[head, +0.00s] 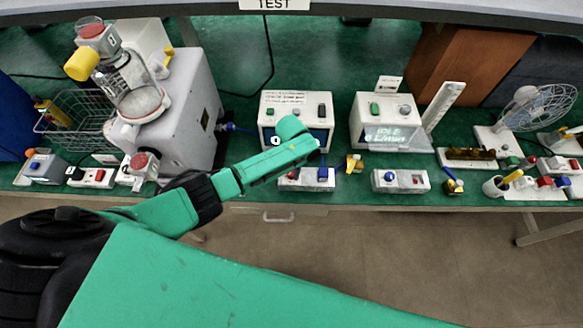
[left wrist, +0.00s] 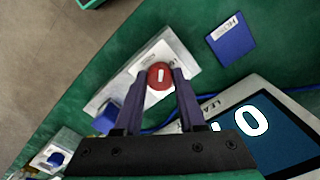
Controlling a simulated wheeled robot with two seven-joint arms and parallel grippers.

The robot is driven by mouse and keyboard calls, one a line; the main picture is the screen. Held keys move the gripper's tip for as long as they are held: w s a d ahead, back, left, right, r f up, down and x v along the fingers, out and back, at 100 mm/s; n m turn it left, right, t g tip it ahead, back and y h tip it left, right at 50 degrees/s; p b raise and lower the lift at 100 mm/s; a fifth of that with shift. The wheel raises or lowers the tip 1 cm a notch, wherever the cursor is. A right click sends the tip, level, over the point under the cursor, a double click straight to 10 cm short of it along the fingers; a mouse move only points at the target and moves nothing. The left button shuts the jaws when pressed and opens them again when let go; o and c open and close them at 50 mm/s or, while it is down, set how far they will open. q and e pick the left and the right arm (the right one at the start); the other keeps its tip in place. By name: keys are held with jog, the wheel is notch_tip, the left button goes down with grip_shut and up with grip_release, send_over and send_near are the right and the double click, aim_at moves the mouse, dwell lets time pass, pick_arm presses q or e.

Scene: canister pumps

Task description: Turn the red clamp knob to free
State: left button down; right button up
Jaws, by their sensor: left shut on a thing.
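The red clamp knob (left wrist: 160,75) is round with a white bar mark. It sits on one end of a small white box (left wrist: 108,92) that has a blue part (left wrist: 106,117) at its other end. My left gripper (left wrist: 159,80) has its two dark fingers on either side of the knob and is shut on it. In the head view my left gripper (head: 293,173) reaches down to the same white box (head: 310,187) near the table's front edge, where the arm hides most of the knob. My right gripper is in neither view.
A white unit with a dark screen (head: 293,104) stands right behind the box. Another white box with a blue knob (head: 400,181) is to the right. A grey pump machine (head: 190,105) stands left. A blue labelled tag (left wrist: 233,38) lies near the knob's box.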

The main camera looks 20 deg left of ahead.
pick_arm(q)
jog(key=n, duration=0.3)
jog(key=shift+r+n+p, duration=0.1)
jog(key=shift+n+p, duration=0.2)
jog(key=shift+n, duration=0.1)
jog(key=n, duration=0.5)
jog(key=shift+w+n, duration=0.1)
jog(key=shift+n, duration=0.2)
jog(key=c, duration=0.5)
grip_release()
jog(key=shift+r, duration=0.1)
